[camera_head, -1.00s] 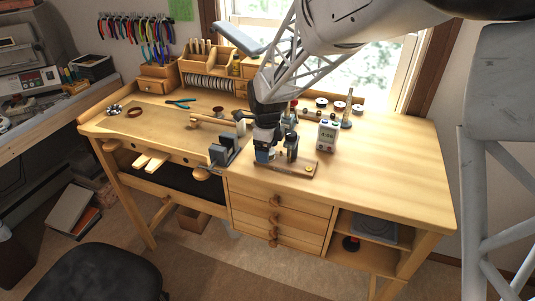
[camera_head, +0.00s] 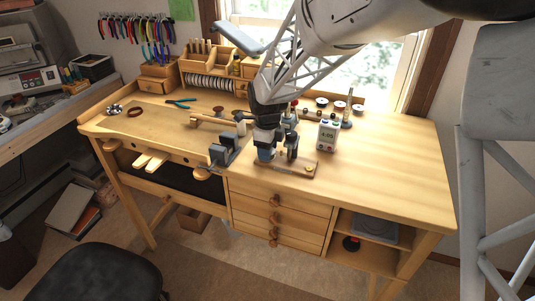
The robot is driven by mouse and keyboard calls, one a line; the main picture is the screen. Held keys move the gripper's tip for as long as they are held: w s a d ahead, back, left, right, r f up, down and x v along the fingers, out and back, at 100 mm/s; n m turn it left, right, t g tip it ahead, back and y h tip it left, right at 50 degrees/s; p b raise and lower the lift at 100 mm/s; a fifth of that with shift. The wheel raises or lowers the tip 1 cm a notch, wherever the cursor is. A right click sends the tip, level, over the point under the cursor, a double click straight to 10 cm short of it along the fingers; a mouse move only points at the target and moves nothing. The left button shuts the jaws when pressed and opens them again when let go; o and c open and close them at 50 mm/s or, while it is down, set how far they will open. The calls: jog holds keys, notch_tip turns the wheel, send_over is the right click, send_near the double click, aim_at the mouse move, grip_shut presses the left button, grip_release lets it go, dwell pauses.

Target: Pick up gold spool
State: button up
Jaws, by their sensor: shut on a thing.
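My gripper (camera_head: 266,157) points down at the front middle of the workbench, at the left end of a small wooden board (camera_head: 292,171). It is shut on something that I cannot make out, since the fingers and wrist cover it. I cannot clearly pick out the gold spool. A small round gold-coloured piece (camera_head: 310,168) sits on the right end of the board, apart from my gripper; it is too small to tell what it is.
A dark grey clamp-like block (camera_head: 224,150) stands close left of my gripper. A grey upright device (camera_head: 291,146) and a white box with a display (camera_head: 327,135) stand to its right. Several spools (camera_head: 339,106) stand at the back right. The bench's right side is clear.

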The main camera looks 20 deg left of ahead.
jog(key=shift+r, duration=5)
jog(key=shift+w, duration=0.1)
